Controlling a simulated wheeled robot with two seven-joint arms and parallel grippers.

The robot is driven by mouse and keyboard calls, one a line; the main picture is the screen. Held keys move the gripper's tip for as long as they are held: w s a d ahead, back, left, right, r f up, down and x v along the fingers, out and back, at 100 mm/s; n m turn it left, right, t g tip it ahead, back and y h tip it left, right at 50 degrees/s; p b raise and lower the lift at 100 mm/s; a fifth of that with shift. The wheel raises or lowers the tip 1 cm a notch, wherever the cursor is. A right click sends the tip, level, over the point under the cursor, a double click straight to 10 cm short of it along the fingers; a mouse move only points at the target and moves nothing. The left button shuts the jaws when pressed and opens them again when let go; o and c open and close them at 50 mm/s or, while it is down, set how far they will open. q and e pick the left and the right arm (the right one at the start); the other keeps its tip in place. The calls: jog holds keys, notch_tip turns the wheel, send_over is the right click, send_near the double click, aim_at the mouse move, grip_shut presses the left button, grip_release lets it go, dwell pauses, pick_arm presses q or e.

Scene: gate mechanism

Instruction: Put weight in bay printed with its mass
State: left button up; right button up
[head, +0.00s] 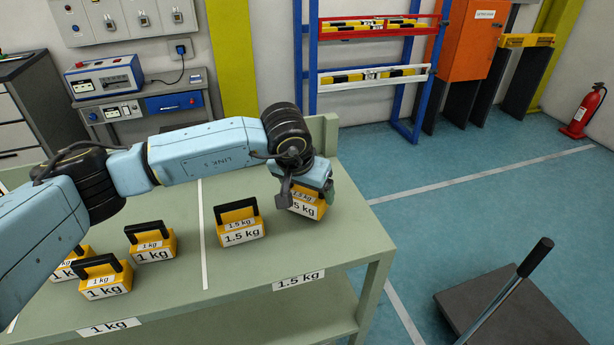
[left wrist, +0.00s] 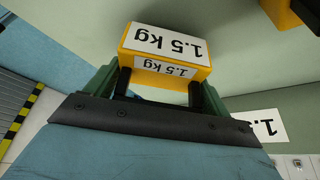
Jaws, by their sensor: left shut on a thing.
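My left gripper (head: 305,188) is shut on the handle of a yellow 1.5 kg weight (head: 306,209), at the right part of the green table (head: 190,292). The weight's labels also show in the left wrist view (left wrist: 165,48), with its black handle between the green fingers. I cannot tell whether its base touches the table. Another 1.5 kg weight (head: 240,228) stands to its left, in the bay whose front edge reads 1.5 kg (head: 299,280). Three 1 kg weights (head: 152,246) stand left of the white dividing line, in the bay marked 1 kg (head: 109,327). My right gripper is out of view.
A dark platform with a long lever (head: 508,290) stands on the floor at the right. A blue rack (head: 304,70), an orange cabinet (head: 473,45) and a fire extinguisher (head: 584,112) are along the back. My left arm hides part of the table's left side.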

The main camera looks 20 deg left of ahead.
pick_arm(q)
jog(key=shift+w+f, duration=0.15)
jog(key=shift+f, duration=0.2)
jog(key=shift+f, duration=0.15)
jog(key=o, duration=2)
jog(key=shift+s+f, duration=0.15)
jog(key=shift+s, duration=0.05)
jog(key=shift+c, duration=0.2)
jog(key=shift+r, duration=0.3)
jog(key=v, duration=1.1)
jog(key=shift+s+r+b, duration=0.2)
jog(key=shift+r+b, duration=0.1)
jog(key=shift+b, duration=0.15)
jog(key=shift+a, duration=0.1)
